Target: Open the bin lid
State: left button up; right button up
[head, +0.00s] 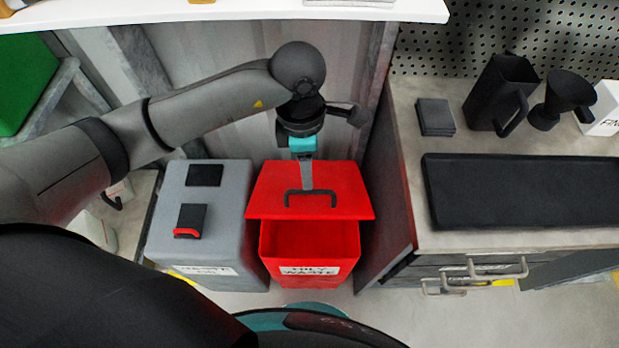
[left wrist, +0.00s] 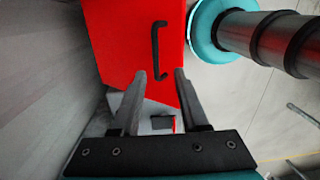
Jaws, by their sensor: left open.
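The red bin (head: 346,270) stands on the floor with a white "oily waste" label on its front. Its red lid (head: 340,178) appears tilted up at the front, with a darker red inside showing below its front edge. A dark bar handle (head: 318,205) sits on the lid. My left gripper (head: 307,186) points down over the lid, its fingertips by the handle. In the left wrist view the gripper (left wrist: 160,75) is open, with the handle (left wrist: 154,48) just beyond the fingertips, apart from them. Contact with the lid cannot be told. My right gripper is not seen.
A grey bin (head: 222,220) stands close on the left of the red bin. A workbench (head: 450,242) with a black tray (head: 525,190), dark jug (head: 498,92) and drawer handles is on the right. A white shelf (head: 250,12) crosses above. A corrugated wall stands behind.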

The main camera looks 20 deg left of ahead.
pick_arm(q)
jog(key=shift+w+a+m, duration=0.15)
jog(key=shift+a+m, duration=0.15)
jog(key=shift+a, duration=0.05)
jog(key=shift+f+y, duration=0.2)
jog(key=shift+y, duration=0.1)
notch_tip(320, 180, down, 6)
jog(key=shift+b, duration=0.75)
jog(key=shift+f, duration=0.4)
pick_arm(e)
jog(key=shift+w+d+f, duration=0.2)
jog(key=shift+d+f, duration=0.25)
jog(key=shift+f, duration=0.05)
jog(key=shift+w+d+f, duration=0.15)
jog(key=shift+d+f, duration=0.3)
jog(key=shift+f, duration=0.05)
pick_arm(q)
jog(key=c, duration=0.3)
grip_shut()
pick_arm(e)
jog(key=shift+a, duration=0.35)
